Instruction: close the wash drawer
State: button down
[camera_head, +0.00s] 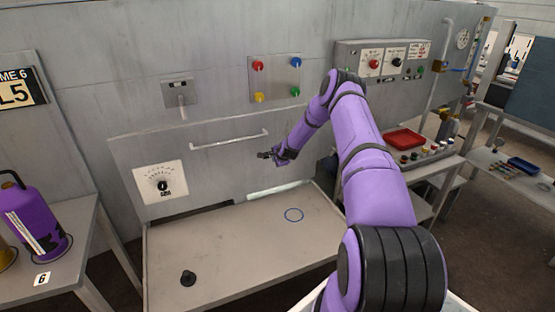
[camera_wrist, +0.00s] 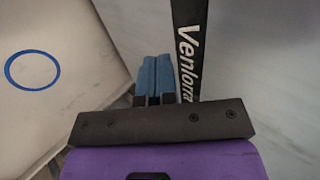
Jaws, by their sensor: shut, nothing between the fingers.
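The wash drawer seems to be the wide grey front panel (camera_head: 215,165) with a pale bar handle (camera_head: 230,141) near its top, set against the machine wall. I cannot tell how far it stands out. My gripper (camera_head: 265,155) is in front of the panel, a little below the right end of the handle. The fingers point left in the head view, and contact with the panel cannot be made out.
A purple jug (camera_head: 32,220) stands at left. Coloured buttons (camera_head: 276,78) are on the wall above. A red tray (camera_head: 404,139) is at right.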

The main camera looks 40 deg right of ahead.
jog(key=v, duration=1)
jog(key=shift+s, duration=0.25)
